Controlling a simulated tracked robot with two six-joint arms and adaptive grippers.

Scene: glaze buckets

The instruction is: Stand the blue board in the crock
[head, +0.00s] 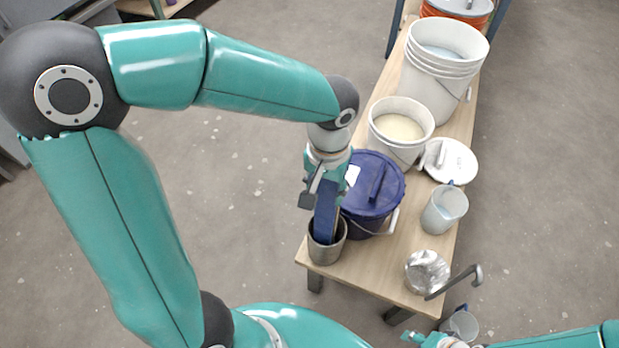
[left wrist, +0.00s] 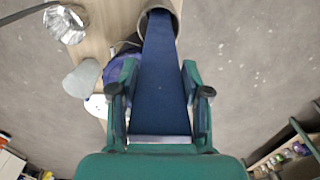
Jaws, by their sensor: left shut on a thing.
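The blue board (head: 325,210) is a long flat dark-blue piece, held upright by my left gripper (head: 323,186). It also shows in the left wrist view (left wrist: 161,80) between the two fingers (left wrist: 161,100). Its lower end is inside the mouth of the grey crock (head: 326,250), which stands at the near left corner of the bench. The crock's rim shows at the top of the left wrist view (left wrist: 174,8). Whether the board touches the crock's bottom is hidden. My right gripper (head: 432,341) is only partly in view at the bottom edge; its jaws are unclear.
A dark-blue lidded bucket (head: 385,195) stands close beside the crock on the wooden bench (head: 375,275). Behind are a bucket of cream glaze (head: 385,145), a white lid (head: 460,163) and stacked white buckets (head: 430,95).

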